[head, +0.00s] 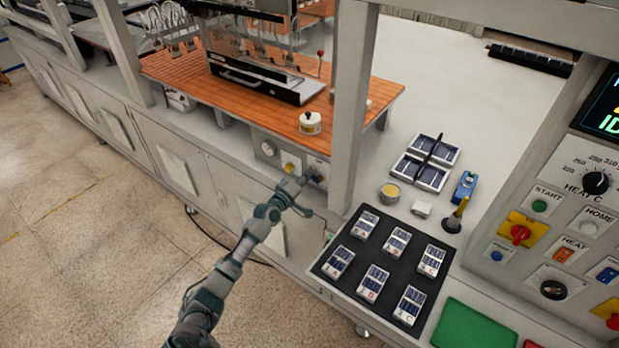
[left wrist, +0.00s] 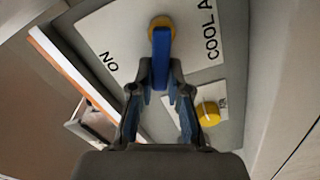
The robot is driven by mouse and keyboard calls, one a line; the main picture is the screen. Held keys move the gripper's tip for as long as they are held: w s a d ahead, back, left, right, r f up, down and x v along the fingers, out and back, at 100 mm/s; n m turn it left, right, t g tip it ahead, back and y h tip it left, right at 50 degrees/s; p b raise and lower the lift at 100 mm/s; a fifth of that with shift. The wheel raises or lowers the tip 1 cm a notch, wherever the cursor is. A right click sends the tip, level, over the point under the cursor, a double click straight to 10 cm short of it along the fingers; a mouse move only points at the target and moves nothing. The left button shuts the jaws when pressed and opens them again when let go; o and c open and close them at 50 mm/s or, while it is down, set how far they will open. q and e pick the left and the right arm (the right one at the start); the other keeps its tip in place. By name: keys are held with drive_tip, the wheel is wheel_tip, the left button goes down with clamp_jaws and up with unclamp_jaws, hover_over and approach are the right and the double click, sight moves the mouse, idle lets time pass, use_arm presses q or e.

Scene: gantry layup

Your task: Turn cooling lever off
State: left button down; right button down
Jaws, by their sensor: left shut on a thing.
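The cooling lever (left wrist: 161,58) is a blue handle on a round yellow hub. It sits on a white plate (left wrist: 120,40) with black lettering that reads in part "COOL A" and, turned about, "ON". My left gripper (left wrist: 160,88) is shut on the blue handle, with a finger on each side of it. In the head view my left gripper (head: 304,180) is at the front panel (head: 270,150) below the wooden bench top, and it hides most of the lever there. My right gripper is in neither view.
A yellow knob (left wrist: 208,112) is beside the lever on the same panel. A bench post (head: 350,110) stands just right of my left gripper. A black tray (head: 372,262) with several small packs lies further right. The floor (head: 90,200) at left is open.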

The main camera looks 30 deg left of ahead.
use_arm(q)
drive_tip(key=shift+a+f+n+b, duration=0.15)
drive_tip(key=shift+f+n, duration=0.15)
drive_tip(key=shift+n, duration=0.55)
drive_tip(key=shift+a+f+n+b, duration=0.1)
drive_tip(key=shift+f+n, duration=0.2)
drive_tip(key=shift+n, duration=0.5)
drive_tip(key=shift+a+f+n+b, duration=0.15)
drive_tip(key=shift+f+n, duration=0.15)
drive_tip(key=shift+n, duration=0.55)
drive_tip(key=shift+d, duration=0.15)
drive_tip(key=c, duration=1.2)
unclamp_jaws()
drive_tip(key=shift+f, duration=0.1)
drive_tip(key=shift+o, duration=0.4)
drive_tip(key=shift+a, duration=0.2)
drive_tip(key=s+a, duration=0.1)
drive_tip(key=s, duration=1.1)
